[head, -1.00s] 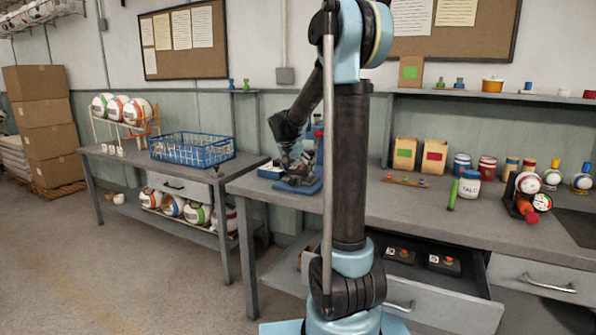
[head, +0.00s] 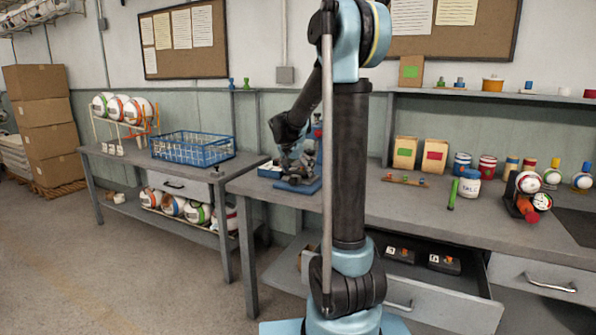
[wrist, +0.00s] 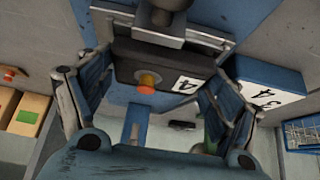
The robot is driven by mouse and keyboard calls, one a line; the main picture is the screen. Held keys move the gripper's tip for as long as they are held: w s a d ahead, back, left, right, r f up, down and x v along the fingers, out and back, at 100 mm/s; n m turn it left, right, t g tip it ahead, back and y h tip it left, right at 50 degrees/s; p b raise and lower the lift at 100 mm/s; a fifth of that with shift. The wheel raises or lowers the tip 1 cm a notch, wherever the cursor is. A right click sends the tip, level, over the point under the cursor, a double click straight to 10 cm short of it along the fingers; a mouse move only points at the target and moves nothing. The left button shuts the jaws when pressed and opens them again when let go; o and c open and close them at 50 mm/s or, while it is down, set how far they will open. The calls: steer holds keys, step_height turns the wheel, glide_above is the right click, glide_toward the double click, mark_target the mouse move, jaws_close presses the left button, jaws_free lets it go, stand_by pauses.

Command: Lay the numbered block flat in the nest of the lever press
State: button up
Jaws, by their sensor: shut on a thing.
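My gripper (wrist: 158,78) is shut on the numbered block (wrist: 168,65) in the wrist view. The block is black, with an orange and yellow knob and a white label reading 4. The lever press shows its blue base (head: 303,188) at the left end of the bench in the head view, and my gripper (head: 292,165) is over it. A grey metal part of the press (wrist: 150,28) is close beside the block in the wrist view. The nest is largely hidden, and I cannot tell whether the block touches it.
A blue-sided box with a white numbered face (wrist: 265,93) is beside the press. An open drawer (head: 440,300) below the bench holds two more black blocks (head: 444,264). A talc jar (head: 469,184) and tins stand right on the bench. A blue basket (head: 192,149) is on the left table.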

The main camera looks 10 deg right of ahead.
steer(key=shift+f, duration=0.3)
steer(key=o, duration=1.1)
steer(key=v, duration=1.2)
steer(key=shift+f, duration=0.1)
